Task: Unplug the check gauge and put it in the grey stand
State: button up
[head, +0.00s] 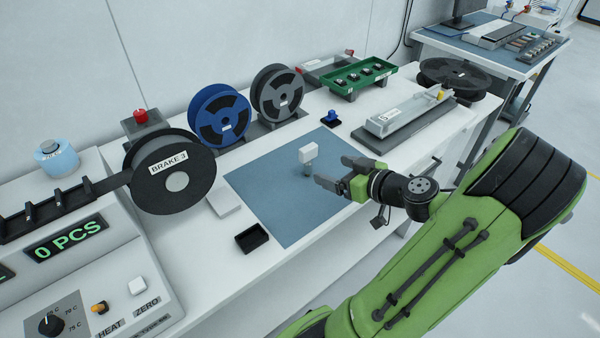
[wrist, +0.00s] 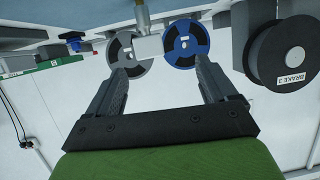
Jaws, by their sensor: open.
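A small white block (head: 308,154) with a short stem below it shows above the blue mat, just beyond the fingertips of my gripper (head: 335,172). I cannot tell for certain that it is the check gauge. In the wrist view, which is upside down, the white block (wrist: 148,46) with its brass stem (wrist: 142,18) lies ahead of and between the open fingers of my gripper (wrist: 158,72). It appears untouched. What the stem's lower end meets is not clear. A blue-knobbed piece (head: 331,116) sits on a small dark base behind the mat. I cannot identify the grey stand surely.
The blue mat (head: 262,205) is otherwise mostly clear. A black tray (head: 252,238) and a white plate (head: 225,200) lie at its left. Reels (head: 219,114) stand behind. A long clear-covered fixture (head: 405,115) and a green tray (head: 347,78) are at the back right.

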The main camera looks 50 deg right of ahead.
aim_at(311, 156)
jog(key=shift+m+h, duration=0.3)
jog(key=shift+h, duration=0.2)
jog(key=x, duration=0.9)
jog(key=d+b+x, duration=0.1)
jog(key=x, duration=0.4)
jog(key=shift+w+d+f, duration=0.1)
jog(key=shift+w+d, duration=0.05)
jog(key=shift+w, duration=0.1)
